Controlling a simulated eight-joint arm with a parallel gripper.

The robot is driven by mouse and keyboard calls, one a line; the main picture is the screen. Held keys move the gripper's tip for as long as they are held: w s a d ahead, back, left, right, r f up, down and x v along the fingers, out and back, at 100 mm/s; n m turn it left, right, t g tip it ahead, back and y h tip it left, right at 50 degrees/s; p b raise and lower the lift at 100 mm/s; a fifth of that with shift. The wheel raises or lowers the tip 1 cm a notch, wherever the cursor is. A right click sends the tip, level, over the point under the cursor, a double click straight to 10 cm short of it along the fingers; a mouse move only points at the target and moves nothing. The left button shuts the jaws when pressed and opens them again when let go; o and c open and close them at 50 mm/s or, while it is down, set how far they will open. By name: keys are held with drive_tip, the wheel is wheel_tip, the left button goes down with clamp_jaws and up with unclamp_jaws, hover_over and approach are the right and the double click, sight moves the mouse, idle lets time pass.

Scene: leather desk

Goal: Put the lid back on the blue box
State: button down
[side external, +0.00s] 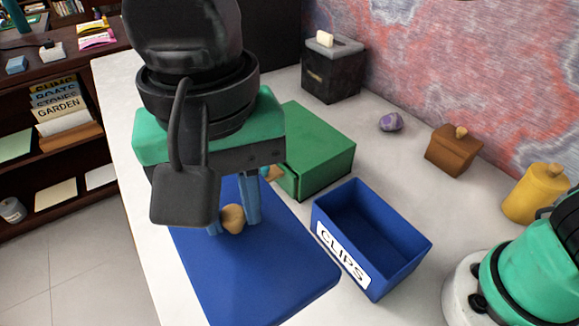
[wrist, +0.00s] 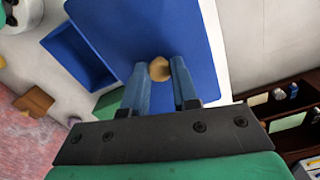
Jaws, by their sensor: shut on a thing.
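The blue box (side external: 370,240) stands open and empty on the desk, with a white CLIPS label on its front. It also shows in the wrist view (wrist: 77,55). The flat blue lid (side external: 255,275) has a round wooden knob (side external: 232,219). My gripper (side external: 234,218) points down and is shut on this knob, one blue finger on each side. The wrist view shows the knob (wrist: 160,69) between the fingertips (wrist: 159,82). The lid lies left of the box, apart from it in the side view, and looks raised off the desk. The fingers and arm hide part of the lid.
A green box (side external: 318,148) stands behind the blue box. A black box (side external: 333,75), a purple stone (side external: 391,122), a brown box (side external: 455,150) and a yellow jar (side external: 537,195) stand farther back and right. A dark shelf (side external: 50,150) is beyond the desk's left edge.

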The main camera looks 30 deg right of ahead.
drive_tip(key=s+d+f, duration=0.1)
drive_tip(key=d+f, duration=0.2)
drive_tip(key=d, duration=0.6)
drive_tip(key=d+f, duration=0.3)
drive_tip(key=d, duration=0.6)
drive_tip(key=shift+f, duration=2.85)
drive_tip(key=shift+f, duration=0.2)
drive_tip(key=shift+c, duration=0.5)
unclamp_jaws()
drive_tip(key=shift+r, duration=0.15)
